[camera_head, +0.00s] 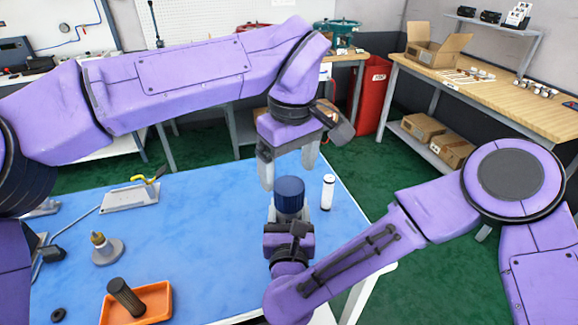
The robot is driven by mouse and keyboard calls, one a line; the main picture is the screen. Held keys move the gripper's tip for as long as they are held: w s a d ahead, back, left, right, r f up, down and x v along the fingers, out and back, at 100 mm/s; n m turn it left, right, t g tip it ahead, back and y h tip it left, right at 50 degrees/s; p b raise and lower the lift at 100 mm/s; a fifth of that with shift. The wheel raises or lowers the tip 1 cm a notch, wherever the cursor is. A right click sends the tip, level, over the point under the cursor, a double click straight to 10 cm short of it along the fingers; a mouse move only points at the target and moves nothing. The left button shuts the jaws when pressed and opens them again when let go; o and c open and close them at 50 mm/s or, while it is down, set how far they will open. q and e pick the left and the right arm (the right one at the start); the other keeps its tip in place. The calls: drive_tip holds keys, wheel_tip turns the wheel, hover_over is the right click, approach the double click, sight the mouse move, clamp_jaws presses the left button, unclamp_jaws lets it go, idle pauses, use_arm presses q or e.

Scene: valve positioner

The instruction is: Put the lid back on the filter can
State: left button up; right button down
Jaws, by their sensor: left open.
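The filter can is a dark blue cylinder (289,194) standing upright near the right side of the blue table. Its top is a round, darker blue face that looks like the lid, though I cannot make out a seam. My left gripper (288,166) reaches down from above, open and empty, its two pale fingers apart just above and behind the can's top. My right gripper (289,213) comes in from the front, with its fingers on both sides of the can's lower part, seemingly closed on it. The can's lower front is hidden by that gripper.
A white bottle (328,192) stands close to the right of the can. The table's middle is clear.

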sight(290, 186)
use_arm(q)
drive_tip(key=n, duration=0.1)
drive_tip(key=r+n, duration=0.1)
drive_tip(key=shift+a+n, duration=0.1)
drive_tip(key=shift+n, duration=0.3)
drive_tip(key=n, duration=0.3)
drive_tip(key=shift+s+r, duration=0.2)
drive_tip(key=shift+r, duration=0.1)
drive_tip(key=n, duration=0.3)
drive_tip(key=shift+r+n+y, duration=0.1)
drive_tip(key=shift+n+y, duration=0.2)
drive_tip(key=shift+n, duration=0.1)
drive_tip(key=n, duration=0.3)
drive_tip(key=shift+w+r, duration=0.1)
drive_tip(key=shift+w, duration=0.05)
drive_tip(key=n, duration=0.6)
drive_tip(key=shift+w+a+n, duration=0.1)
drive_tip(key=shift+n, duration=0.2)
drive_tip(key=n, duration=0.5)
drive_tip(key=shift+d+g+h, duration=0.2)
drive_tip(key=shift+g+h, duration=0.1)
drive_tip(key=shift+h, duration=0.1)
drive_tip(key=n, duration=0.3)
drive_tip(key=shift+d, duration=0.1)
drive_tip(key=shift+f, duration=0.25)
wheel_tip(290, 186, down, 8)
drive_tip(key=shift+r, duration=0.1)
